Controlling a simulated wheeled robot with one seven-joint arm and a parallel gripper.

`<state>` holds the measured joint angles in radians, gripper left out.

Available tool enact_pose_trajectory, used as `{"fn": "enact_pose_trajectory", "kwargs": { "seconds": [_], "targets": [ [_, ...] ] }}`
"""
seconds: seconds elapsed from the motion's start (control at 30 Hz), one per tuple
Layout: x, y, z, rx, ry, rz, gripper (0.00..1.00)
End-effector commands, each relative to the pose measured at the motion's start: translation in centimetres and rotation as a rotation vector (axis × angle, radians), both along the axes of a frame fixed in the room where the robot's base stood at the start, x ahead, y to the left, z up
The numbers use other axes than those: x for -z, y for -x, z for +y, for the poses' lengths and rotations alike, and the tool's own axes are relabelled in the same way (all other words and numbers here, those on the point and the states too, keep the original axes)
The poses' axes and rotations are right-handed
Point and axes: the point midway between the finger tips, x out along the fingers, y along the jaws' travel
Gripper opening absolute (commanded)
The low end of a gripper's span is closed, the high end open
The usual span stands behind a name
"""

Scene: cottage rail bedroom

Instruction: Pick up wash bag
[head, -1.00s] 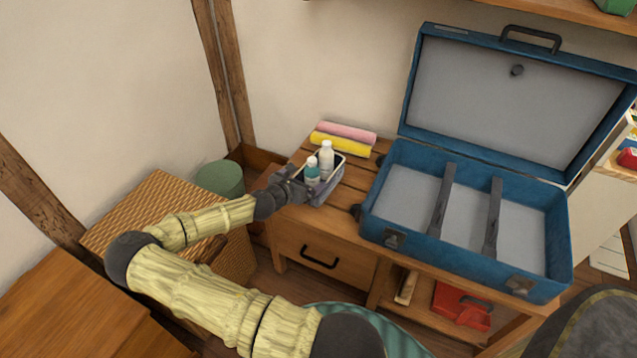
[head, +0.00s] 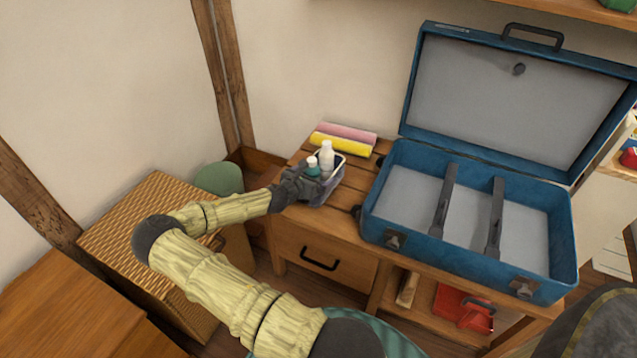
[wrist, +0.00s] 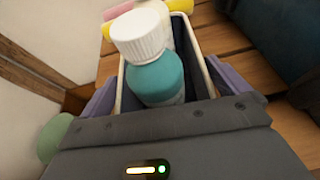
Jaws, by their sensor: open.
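The wash bag (head: 334,181) is a small open-topped dark pouch with a pale rim, standing on the left part of the wooden bench. A teal bottle with a white cap (wrist: 158,78) and a white bottle (head: 327,158) stand up out of it. My gripper (head: 308,186) is at the bag's near left end, low against it. In the wrist view the open gripper (wrist: 168,92) has one purple-grey finger on each side of the bag, with the pale rim (wrist: 203,68) between them. Whether the fingers touch its sides I cannot tell.
An open blue suitcase (head: 388,183) with two dark straps stands right of the bag. Pink (head: 347,131) and yellow (head: 340,144) rolls lie behind it. A wicker chest (head: 150,215) and a green round container (head: 218,179) are on the left. Bare planks (head: 357,177) separate bag and suitcase.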

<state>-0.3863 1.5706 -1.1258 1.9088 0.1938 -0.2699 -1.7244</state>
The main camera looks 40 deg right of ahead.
Motion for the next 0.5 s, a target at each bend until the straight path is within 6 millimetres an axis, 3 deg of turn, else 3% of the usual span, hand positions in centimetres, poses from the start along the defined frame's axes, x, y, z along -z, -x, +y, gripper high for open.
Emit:
{"fn": "enact_pose_trajectory", "kwargs": {
  "seconds": [0.4, 0.43, 0.5],
  "targets": [
    [-0.04, 0.0, 0.05, 0.0, 0.0, 0.0, 1.0],
    [-0.04, 0.0, 0.05, 0.0, 0.0, 0.0, 0.98],
    [-0.05, 0.0, 0.06, 0.0, 0.0, 0.0, 0.84]
  ]
}}
